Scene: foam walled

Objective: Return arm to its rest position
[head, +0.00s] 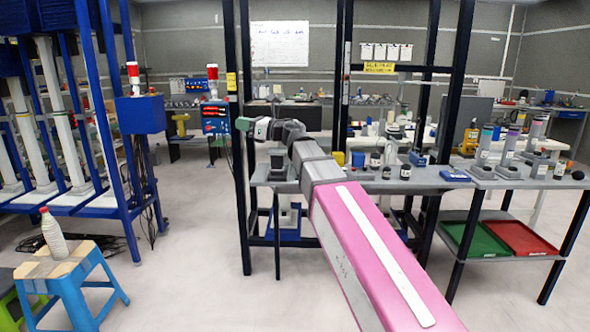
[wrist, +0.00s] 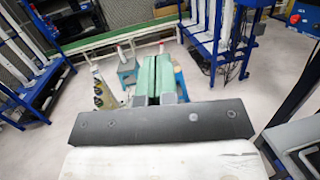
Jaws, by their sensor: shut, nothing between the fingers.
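My arm, pink and grey, reaches from the lower right of the head view toward the centre, stretched out above the floor. My gripper (head: 244,125) is at its far end, small and partly hidden by the wrist, in front of a dark upright frame. In the wrist view my gripper (wrist: 156,60) shows two green fingers side by side, closed together with nothing between them. The fingers point over open floor toward small stools and cover part of a blue one.
A grey bench (head: 400,184) with bottles and instruments stands behind my arm. Dark posts (head: 241,150) rise close to the gripper. A blue rack (head: 120,130) is at left. A white bottle (head: 54,236) stands on a blue-legged stool (head: 88,262). Floor between stool and arm is clear.

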